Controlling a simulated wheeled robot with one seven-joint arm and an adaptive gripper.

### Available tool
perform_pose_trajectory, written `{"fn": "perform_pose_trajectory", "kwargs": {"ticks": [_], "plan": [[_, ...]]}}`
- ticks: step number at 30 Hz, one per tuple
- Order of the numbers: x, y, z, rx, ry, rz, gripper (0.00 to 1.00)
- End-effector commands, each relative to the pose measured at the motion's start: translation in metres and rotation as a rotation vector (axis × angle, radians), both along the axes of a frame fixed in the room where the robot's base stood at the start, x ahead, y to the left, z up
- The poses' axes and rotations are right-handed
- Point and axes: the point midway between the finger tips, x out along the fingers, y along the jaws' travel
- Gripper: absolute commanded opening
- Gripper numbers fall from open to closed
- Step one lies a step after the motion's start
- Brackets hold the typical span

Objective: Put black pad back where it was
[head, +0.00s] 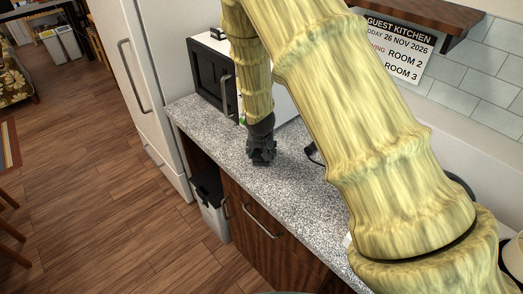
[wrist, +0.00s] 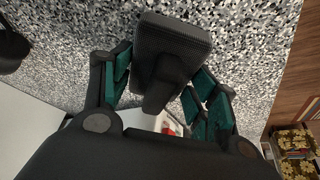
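The black pad (wrist: 172,38) shows in the wrist view as a dark block with a ribbed face and a narrower, handle-like part that points toward the camera. My gripper (wrist: 165,68) is over the speckled counter (head: 292,178), with one teal-lined finger on each side of the pad. The fingers are apart and very close to the pad's sides; I cannot tell whether they press on it. In the head view my gripper (head: 261,158) points down at the counter, and the pad cannot be made out there. Whether the pad rests on the counter or hangs just above it is unclear.
A black-fronted microwave (head: 213,73) stands behind my gripper, beside the white fridge (head: 150,80). A dark object (head: 313,153) lies to the right on the counter. A bin (head: 212,205) stands below the counter. The counter's front edge is close by.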

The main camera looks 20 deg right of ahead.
Motion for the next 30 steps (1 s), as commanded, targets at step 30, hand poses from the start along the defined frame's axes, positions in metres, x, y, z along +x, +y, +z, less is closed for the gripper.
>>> {"fn": "perform_pose_trajectory", "kwargs": {"ticks": [30], "plan": [[-0.017,0.007,0.049,0.001,-0.002,-0.001,0.79]]}}
